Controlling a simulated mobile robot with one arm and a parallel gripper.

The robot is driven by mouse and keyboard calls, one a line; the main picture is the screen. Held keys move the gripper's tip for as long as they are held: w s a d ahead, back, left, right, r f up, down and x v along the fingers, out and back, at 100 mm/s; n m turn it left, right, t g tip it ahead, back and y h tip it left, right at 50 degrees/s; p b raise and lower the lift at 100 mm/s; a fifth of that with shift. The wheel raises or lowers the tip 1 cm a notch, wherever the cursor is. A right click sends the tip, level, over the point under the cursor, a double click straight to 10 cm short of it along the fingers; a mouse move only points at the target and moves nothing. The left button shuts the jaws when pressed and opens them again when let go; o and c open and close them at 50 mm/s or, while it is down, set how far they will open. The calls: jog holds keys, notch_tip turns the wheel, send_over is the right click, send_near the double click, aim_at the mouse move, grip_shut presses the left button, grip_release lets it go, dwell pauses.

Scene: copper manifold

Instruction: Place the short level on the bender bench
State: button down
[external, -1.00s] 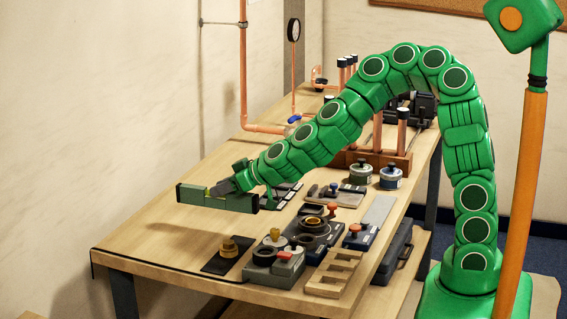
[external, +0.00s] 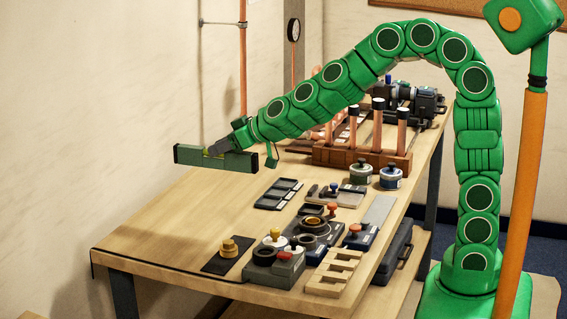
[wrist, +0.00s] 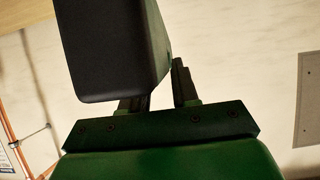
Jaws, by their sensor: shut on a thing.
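I cannot tell which surface is the bender bench.
A dark machine (external: 410,100) stands at the back. Another wooden surface (external: 18,312) shows at the lower left.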

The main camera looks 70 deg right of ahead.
jog(key=shift+r, duration=0.3)
jog(key=s+d+f+n+y, duration=0.35)
jog(key=s+d, duration=0.25)
jog(key=s, duration=0.3)
jog(key=s+r+n+g+y, duration=0.3)
jog(key=s+n+y, duration=0.2)
jog(key=s, duration=0.8)
jog(key=w+f, duration=0.4)
jog(key=f, duration=0.1)
jog(key=w+d+f, duration=0.1)
jog(key=w+f, duration=0.3)
jog(key=w, duration=0.1)
jog(key=w+f, duration=0.5)
jog(key=shift+d+f, duration=0.25)
jog(key=shift+f, duration=1.5)
